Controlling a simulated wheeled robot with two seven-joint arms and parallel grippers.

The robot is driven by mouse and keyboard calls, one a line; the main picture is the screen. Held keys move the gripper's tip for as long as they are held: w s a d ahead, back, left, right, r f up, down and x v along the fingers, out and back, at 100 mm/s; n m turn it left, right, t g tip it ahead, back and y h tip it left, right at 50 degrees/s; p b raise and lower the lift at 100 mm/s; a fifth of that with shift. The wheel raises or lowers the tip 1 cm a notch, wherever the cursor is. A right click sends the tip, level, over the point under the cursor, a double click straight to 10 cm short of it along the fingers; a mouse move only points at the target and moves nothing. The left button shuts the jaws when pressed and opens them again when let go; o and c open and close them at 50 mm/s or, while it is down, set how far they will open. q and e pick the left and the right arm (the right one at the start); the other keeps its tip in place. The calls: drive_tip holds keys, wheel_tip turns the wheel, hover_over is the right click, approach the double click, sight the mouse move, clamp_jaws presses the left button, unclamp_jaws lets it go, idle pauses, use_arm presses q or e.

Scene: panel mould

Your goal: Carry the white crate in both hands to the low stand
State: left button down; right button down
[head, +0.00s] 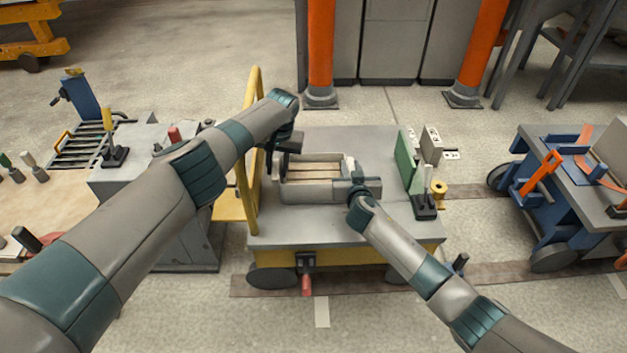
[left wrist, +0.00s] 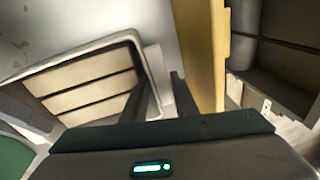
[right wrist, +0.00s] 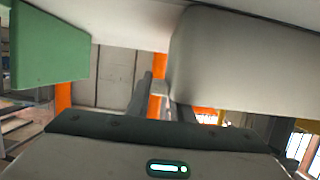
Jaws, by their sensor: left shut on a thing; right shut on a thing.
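The white crate (head: 312,191) is a small, pale open box with brown slats inside, at the grey top of a yellow trolley (head: 300,226) in the head view. I cannot tell whether it touches the top. My left gripper (head: 284,163) is shut on its left side; the left wrist view shows the slatted inside of the crate (left wrist: 88,88) beside the fingers (left wrist: 165,95). My right gripper (head: 352,184) is shut on its right side, partly hidden by my wrist. In the right wrist view the fingers (right wrist: 160,100) meet a pale surface. I cannot tell which thing is the low stand.
A yellow handle (head: 250,150) rises at the trolley's left, close to my left arm. A green panel (head: 405,160) and small blocks (head: 431,145) stand at its right. A grey bench (head: 125,180) is left, a blue cart (head: 560,190) right. Open floor lies in front.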

use_arm(q)
drive_tip(key=shift+r, duration=0.1)
use_arm(e)
drive_tip(key=shift+w+r, duration=0.1)
drive_tip(key=shift+r, duration=0.1)
use_arm(q)
drive_tip(key=shift+r+p, duration=0.15)
drive_tip(key=shift+p, duration=0.15)
use_arm(e)
drive_tip(key=shift+r, duration=0.2)
